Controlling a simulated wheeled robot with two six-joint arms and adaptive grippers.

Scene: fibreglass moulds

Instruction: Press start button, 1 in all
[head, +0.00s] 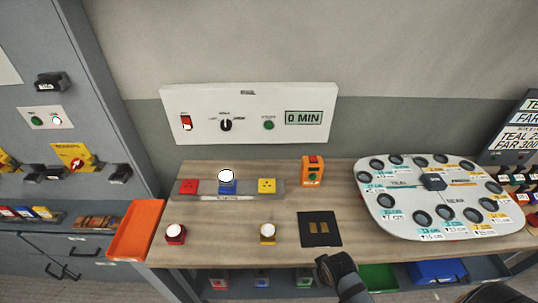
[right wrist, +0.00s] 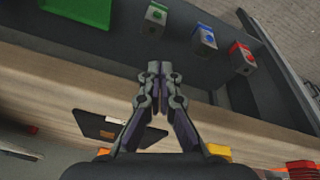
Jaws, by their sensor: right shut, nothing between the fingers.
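A white control panel (head: 240,110) is on the wall behind the bench. It carries a red rocker switch (head: 186,122), a black knob (head: 225,125), a round green button (head: 268,125) and a display (head: 310,118) reading 0 MIN. The label by the green button is too small to read surely. My right gripper (head: 328,265) is at the bench's front edge, well below and apart from the panel. In the right wrist view its fingers (right wrist: 159,72) are together and empty. My left gripper is not in view.
The wooden bench (head: 205,215) holds coloured blocks, a black mat (head: 319,228), an orange box (head: 312,170) and a grey plate with round holes (head: 400,175). An orange tray (head: 136,229) is at left. A smaller panel with a green button (head: 38,121) is on the left cabinet.

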